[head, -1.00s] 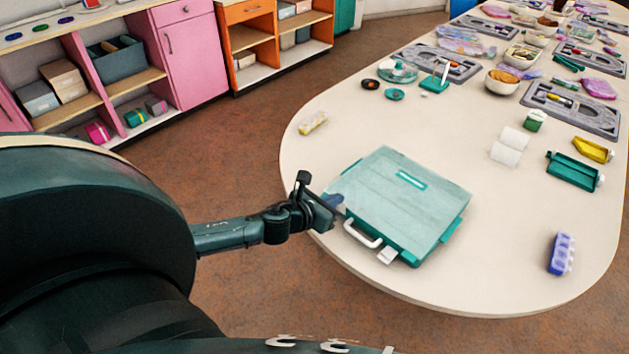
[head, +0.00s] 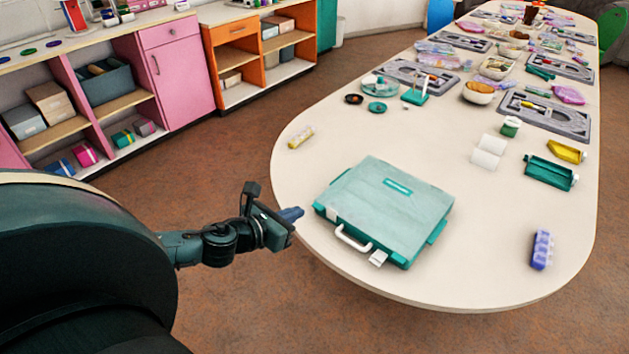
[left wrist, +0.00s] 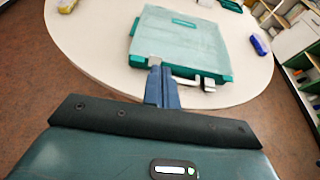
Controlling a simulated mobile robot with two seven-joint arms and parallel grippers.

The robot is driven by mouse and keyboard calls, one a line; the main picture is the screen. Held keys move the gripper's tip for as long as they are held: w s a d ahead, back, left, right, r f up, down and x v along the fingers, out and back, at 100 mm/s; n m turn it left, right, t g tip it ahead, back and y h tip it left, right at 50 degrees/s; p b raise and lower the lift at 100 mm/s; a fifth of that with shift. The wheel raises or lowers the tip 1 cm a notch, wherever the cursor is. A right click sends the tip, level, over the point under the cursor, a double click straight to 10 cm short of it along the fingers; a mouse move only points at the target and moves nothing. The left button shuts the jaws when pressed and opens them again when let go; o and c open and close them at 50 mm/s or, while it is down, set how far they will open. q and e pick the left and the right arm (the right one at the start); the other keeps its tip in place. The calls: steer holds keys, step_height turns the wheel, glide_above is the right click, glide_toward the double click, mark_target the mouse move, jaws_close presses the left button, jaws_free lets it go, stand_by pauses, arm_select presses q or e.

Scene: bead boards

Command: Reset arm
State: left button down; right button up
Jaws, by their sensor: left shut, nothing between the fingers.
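My left gripper (head: 291,215) is at the table's near left edge, left of a teal case and apart from it in the head view. Its fingers are together with nothing between them. In the left wrist view the shut fingers (left wrist: 161,88) point towards the case. The teal case (head: 385,205) lies flat and closed on the white table (head: 440,285), with a white handle (head: 352,238) and white latches on its near side. The case also shows in the left wrist view (left wrist: 185,42). My right gripper is in neither view.
A purple pill box (head: 541,249) stands at the right. Bead boards and bowls fill the far table. Pink and orange cabinets (head: 178,68) stand at the left, with open floor between.

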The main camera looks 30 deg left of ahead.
arm_select(q)
steer(key=s+d+f+n+g, duration=0.1)
steer(key=s+d+f+n, duration=0.2)
steer(key=d+n, duration=0.3)
steer(key=s+d+f+n+g+h, duration=0.1)
steer(key=s+d+f+n, duration=0.3)
steer(key=n, duration=1.3)
steer(key=s+d+f+n+g, duration=0.1)
steer(key=s+d+f+n, duration=0.3)
steer(key=s+d+n, duration=0.3)
steer(key=d+n, duration=0.1)
steer(key=n, duration=0.3)
steer(key=shift+d+n, duration=0.15)
steer(key=shift+n, duration=0.25)
steer(key=shift+s, duration=0.1)
